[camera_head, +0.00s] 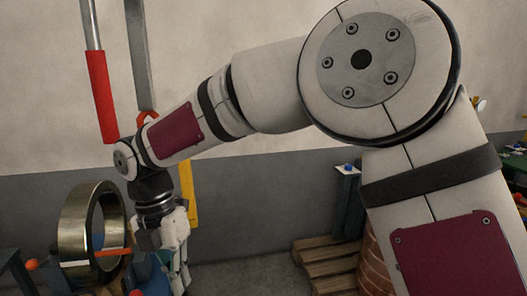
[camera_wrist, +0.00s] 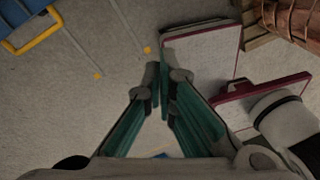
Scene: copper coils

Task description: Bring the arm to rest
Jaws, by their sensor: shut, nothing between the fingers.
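My arm reaches across the head view from the right, bent down at the wrist on the left. My gripper (camera_head: 180,280) hangs below the wrist, pointing down. In the wrist view my gripper (camera_wrist: 163,88) shows its two teal fingers with the tips together and nothing between them. Bare floor lies beneath the tips.
A large brass-coloured ring (camera_head: 73,240) stands left of my gripper in the head view, apparently close to it. A wooden pallet (camera_head: 325,265) with a copper coil (camera_head: 371,268) is partly behind my arm. Grey floor (camera_head: 245,276) between them is clear.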

